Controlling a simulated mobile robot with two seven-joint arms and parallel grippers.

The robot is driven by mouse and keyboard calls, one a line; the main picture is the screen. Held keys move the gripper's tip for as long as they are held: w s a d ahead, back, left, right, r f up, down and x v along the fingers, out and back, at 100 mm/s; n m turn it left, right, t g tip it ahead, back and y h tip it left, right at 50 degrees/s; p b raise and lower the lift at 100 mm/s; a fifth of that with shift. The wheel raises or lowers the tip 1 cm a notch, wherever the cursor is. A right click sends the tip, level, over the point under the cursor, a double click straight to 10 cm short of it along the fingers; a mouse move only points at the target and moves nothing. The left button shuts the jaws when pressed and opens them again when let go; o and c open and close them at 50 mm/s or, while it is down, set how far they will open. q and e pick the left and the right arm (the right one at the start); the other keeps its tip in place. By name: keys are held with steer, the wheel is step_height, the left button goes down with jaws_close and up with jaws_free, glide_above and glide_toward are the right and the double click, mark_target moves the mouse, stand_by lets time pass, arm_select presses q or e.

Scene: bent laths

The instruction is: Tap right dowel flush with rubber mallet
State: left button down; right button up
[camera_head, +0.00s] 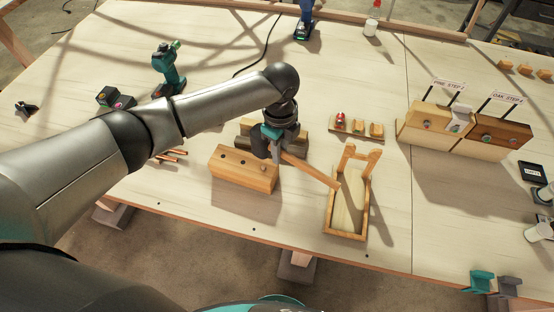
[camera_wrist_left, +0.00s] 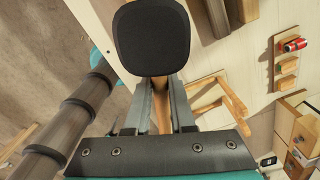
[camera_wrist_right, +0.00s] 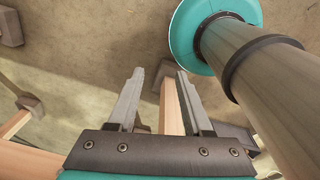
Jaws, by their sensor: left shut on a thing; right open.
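The wooden block (camera_head: 236,174) lies near the table's front edge, with two dark holes on its left and middle. The right dowel (camera_head: 263,168) shows as a pale round end at its right; how far it sticks up is too small to tell. My left gripper (camera_head: 277,150) is shut on the handle (camera_head: 312,171) of the rubber mallet. The mallet's black head (camera_head: 260,147) is just behind and above the dowel; contact cannot be told. The head (camera_wrist_left: 152,38) fills the top of the left wrist view. My right gripper (camera_wrist_right: 155,100) is open and empty above the floor.
A wooden tray (camera_head: 331,214) with upright laths stands right of the block. A drill (camera_head: 169,68) stands at the back left.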

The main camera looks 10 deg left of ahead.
arm_select(q)
steer(key=shift+w+f, duration=0.1)
step_height(320, 180, down, 4)
steer(key=b, duration=0.5)
steer(key=shift+w+a+f, duration=0.1)
arm_select(e)
steer(key=f, duration=0.1)
steer(key=w+a+f, duration=0.1)
steer(key=f, duration=0.1)
steer(key=a+f, duration=0.1)
steer(key=f, duration=0.1)
steer(key=shift+w, duration=0.3)
steer(key=shift+s+d, duration=0.1)
steer(key=shift+s, duration=0.05)
arm_select(q)
step_height(320, 180, down, 5)
steer(key=b, duration=0.3)
step_height(320, 180, up, 5)
steer(key=p, duration=0.5)
arm_select(e)
step_height(320, 180, up, 2)
steer(key=shift+r, duration=0.25)
